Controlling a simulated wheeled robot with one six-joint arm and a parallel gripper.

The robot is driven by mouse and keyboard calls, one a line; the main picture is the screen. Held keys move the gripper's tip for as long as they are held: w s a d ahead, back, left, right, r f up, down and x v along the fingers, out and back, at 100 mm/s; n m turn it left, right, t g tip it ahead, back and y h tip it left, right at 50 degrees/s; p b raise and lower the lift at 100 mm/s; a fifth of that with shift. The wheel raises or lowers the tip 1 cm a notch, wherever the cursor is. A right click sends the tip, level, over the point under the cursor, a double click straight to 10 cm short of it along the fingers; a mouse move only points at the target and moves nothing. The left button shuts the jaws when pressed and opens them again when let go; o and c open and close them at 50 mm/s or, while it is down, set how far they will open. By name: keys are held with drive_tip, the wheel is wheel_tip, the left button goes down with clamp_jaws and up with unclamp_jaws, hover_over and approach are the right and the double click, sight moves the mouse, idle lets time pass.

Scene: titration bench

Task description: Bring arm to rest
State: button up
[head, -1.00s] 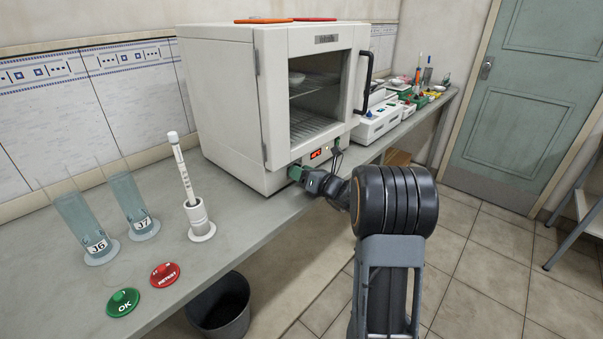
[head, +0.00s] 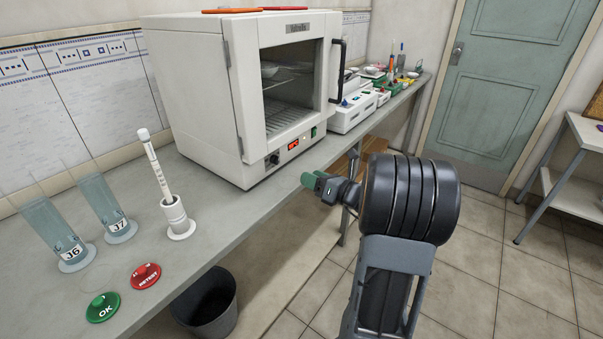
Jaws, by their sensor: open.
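My gripper (head: 312,182) shows in the head view just off the bench's front edge, below and to the right of the oven's control panel. Its green-tipped jaws point left toward the bench, and I see nothing held in them. It is apart from the oven. The white oven (head: 215,95) stands on the bench with its door window facing me and a lit red display on the panel. A small pale dish (head: 269,70) sits on the upper rack inside.
The grey bench (head: 225,220) runs from lower left to the back. On it stand cylinders J6 (head: 60,235) and J7 (head: 115,215), a white stand with a probe (head: 177,218), and the OK (head: 103,307) and RETEST (head: 145,276) buttons. A bin (head: 207,305) is below. Floor on the right is open.

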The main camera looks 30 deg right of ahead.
drive_tip(key=shift+s+d, duration=0.25)
drive_tip(key=shift+s, duration=0.3)
drive_tip(key=s+a+f+n+g+p, duration=0.45)
drive_tip(key=s+a+n+g, duration=0.75)
drive_tip(key=n, duration=0.8)
drive_tip(key=s+a+r+n+h+p, duration=0.2)
drive_tip(key=a+r+n+h+p, duration=0.1)
drive_tip(key=r+n, duration=0.4)
drive_tip(key=s+a+r+n+h+p, duration=0.3)
drive_tip(key=r+n+h+p, duration=0.1)
drive_tip(key=r+n, duration=0.4)
drive_tip(key=shift+n+g+h+p, duration=0.35)
drive_tip(key=shift+n+p, duration=0.25)
drive_tip(key=shift+p, duration=0.25)
